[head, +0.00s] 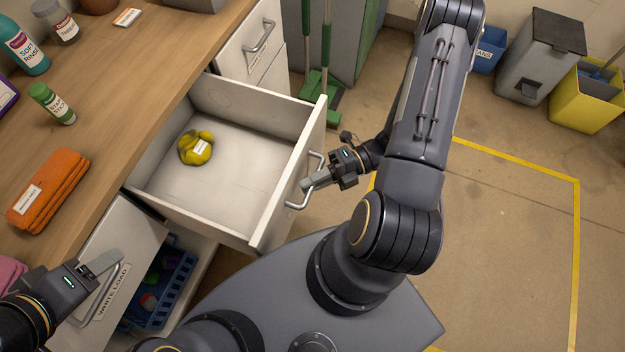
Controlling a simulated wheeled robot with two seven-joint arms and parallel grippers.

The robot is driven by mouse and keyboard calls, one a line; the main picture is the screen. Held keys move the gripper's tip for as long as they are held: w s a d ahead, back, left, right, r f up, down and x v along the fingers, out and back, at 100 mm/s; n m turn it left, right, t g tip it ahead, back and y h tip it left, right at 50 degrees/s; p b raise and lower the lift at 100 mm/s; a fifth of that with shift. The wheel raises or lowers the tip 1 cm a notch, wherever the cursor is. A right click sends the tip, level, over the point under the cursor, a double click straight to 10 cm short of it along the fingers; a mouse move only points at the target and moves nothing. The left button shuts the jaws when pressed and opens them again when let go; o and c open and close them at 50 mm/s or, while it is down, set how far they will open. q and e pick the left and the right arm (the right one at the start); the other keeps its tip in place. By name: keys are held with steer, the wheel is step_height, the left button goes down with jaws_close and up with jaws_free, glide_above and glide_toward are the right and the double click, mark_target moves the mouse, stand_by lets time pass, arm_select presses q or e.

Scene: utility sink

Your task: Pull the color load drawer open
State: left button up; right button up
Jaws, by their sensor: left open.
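A white drawer (262,240) stands pulled well out of the wooden counter. Its front faces right and its label is not readable from here, so I cannot confirm that it is the color load drawer. Its metal handle (293,205) is on the outer face. My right gripper (312,183) is at the middle of this handle, its fingers appearing shut on the bar. My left gripper (103,263) is open at the lower left, by the handle of a front panel labelled as white load (112,292); whether it touches that handle is unclear.
A yellow cloth bundle (196,148) lies in the open drawer. A blue basket (165,290) shows behind the white-load panel. Bottles, an orange towel (48,190) and a green-capped bottle (52,103) stand on the counter. Bins line the back right; the taped floor is clear.

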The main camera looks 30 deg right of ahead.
steer(key=o, duration=0.3)
steer(key=shift+d, duration=0.1)
steer(key=d, duration=0.5)
steer(key=s+d+r, duration=0.1)
steer(key=d, duration=0.1)
steer(key=shift+d, duration=0.3)
